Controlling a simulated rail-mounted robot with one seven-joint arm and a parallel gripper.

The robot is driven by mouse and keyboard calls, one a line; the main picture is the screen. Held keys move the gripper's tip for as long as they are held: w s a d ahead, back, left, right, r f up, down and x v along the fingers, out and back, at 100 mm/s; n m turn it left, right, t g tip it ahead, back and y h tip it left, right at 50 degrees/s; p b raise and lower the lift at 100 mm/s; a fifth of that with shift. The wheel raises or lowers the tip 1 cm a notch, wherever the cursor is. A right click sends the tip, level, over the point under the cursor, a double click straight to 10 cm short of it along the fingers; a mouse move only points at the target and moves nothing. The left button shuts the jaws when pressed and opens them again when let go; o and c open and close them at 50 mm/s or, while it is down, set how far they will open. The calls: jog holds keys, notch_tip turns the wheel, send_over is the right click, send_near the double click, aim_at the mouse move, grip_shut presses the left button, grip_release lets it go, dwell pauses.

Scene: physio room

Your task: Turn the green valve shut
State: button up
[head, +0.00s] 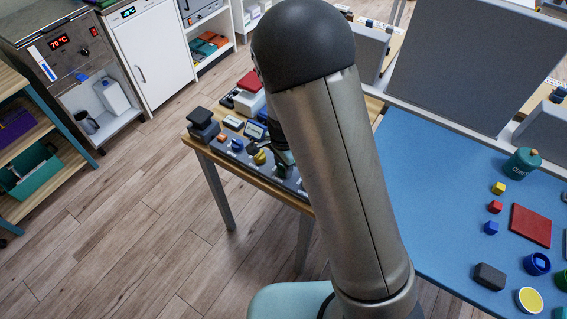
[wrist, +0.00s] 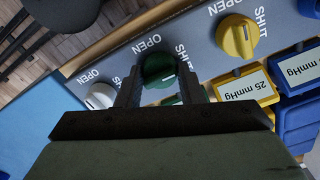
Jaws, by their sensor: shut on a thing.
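In the wrist view the green valve (wrist: 158,70) is a round knob on a grey panel, marked OPEN on one side and SHUT on the other. My gripper (wrist: 160,82) is shut on it, with one finger on each side. Part of the knob is hidden behind the fingers, and I cannot tell its exact setting. In the head view my arm hides much of the panel (head: 236,152), and the green knob cannot be made out clearly there.
A white knob (wrist: 101,96) and a yellow knob (wrist: 238,36) flank the green one. In the head view the panel lies on a wooden table (head: 213,158), with a blue-topped table (head: 440,190) to the right.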

dwell(0.4)
jog(key=o, duration=1)
jog(key=shift+c, duration=0.2)
notch_tip(320, 180, up, 18)
jog(key=shift+f+b, duration=0.25)
jog(key=shift+b, duration=0.15)
jog(key=s+d+n, duration=0.5)
jog(key=s+d, duration=0.1)
jog(key=s, duration=0.4)
jog(key=s+d+n, duration=0.6)
jog(key=s, duration=0.4)
jog(key=shift+s+d+r+n+t, duration=0.25)
jog(key=shift+d+r+n+t, duration=0.05)
jog(key=shift+d+r, duration=0.1)
